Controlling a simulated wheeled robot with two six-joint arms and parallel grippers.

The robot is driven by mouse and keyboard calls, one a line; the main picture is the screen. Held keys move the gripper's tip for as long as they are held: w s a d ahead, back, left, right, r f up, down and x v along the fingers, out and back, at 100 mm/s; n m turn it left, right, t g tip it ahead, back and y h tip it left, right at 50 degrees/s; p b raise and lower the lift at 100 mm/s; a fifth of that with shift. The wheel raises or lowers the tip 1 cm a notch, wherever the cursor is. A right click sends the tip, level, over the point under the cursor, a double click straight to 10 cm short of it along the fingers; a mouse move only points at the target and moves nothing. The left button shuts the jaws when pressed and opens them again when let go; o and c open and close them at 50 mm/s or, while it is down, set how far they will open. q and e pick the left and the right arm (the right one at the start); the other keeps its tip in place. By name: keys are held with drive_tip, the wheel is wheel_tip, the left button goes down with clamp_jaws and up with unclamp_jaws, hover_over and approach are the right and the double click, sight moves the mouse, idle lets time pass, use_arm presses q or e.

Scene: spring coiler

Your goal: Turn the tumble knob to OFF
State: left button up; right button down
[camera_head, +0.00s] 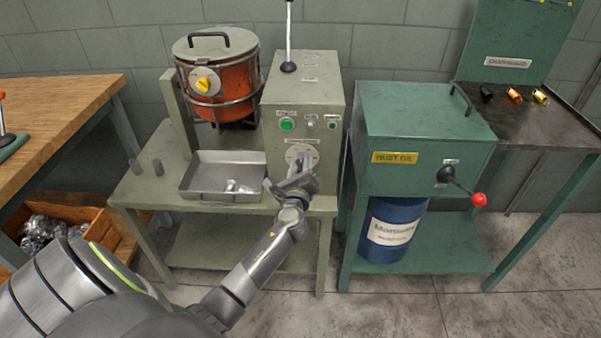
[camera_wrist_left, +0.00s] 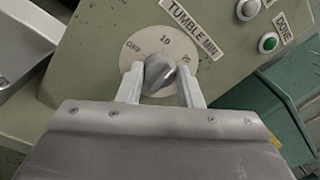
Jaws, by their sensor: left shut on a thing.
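The tumble knob (camera_wrist_left: 160,69) is a grey metal knob on a pale round dial under a "TUMBLE MIN" label. My left gripper (camera_wrist_left: 160,75) is shut on the knob, one pale finger on each side. I cannot tell exactly which mark the knob points to. In the head view the dial (camera_head: 301,151) is on the front of the grey-green machine, and my left gripper (camera_head: 297,178) covers its lower part. My right gripper is not in view.
Above the dial are a green button (camera_head: 287,124) and smaller lights. An orange drum (camera_head: 222,96) with a yellow knob and a metal tray (camera_head: 222,178) are to the left. A green cabinet (camera_head: 423,130) with a red-tipped lever (camera_head: 479,199) stands close on the right.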

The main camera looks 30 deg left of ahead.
use_arm(q)
drive_tip(key=n+b, duration=0.2)
drive_tip(key=shift+f+n, duration=0.25)
drive_tip(key=shift+n, duration=0.15)
drive_tip(key=n+b, duration=0.3)
drive_tip(key=n, duration=0.2)
drive_tip(key=shift+y+b, duration=0.3)
drive_tip(key=shift+y, duration=0.1)
drive_tip(key=n+b, duration=0.3)
drive_tip(key=n, duration=0.2)
drive_tip(key=shift+f+n+y, duration=0.15)
drive_tip(key=shift+n+y, duration=0.15)
drive_tip(key=shift+n+b, duration=0.4)
drive_tip(key=shift+b, duration=0.05)
drive_tip(key=shift+d+n+g+b, duration=0.1)
drive_tip(key=shift+n+g+b, duration=0.2)
drive_tip(key=shift+n+b, duration=1.2)
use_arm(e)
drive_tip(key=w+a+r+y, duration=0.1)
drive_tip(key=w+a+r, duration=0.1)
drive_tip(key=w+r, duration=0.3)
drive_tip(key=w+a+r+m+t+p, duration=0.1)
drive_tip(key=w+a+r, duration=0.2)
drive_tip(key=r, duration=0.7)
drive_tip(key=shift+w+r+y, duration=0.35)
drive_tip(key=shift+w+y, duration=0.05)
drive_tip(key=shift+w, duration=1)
use_arm(q)
drive_tip(key=shift+n, duration=0.6)
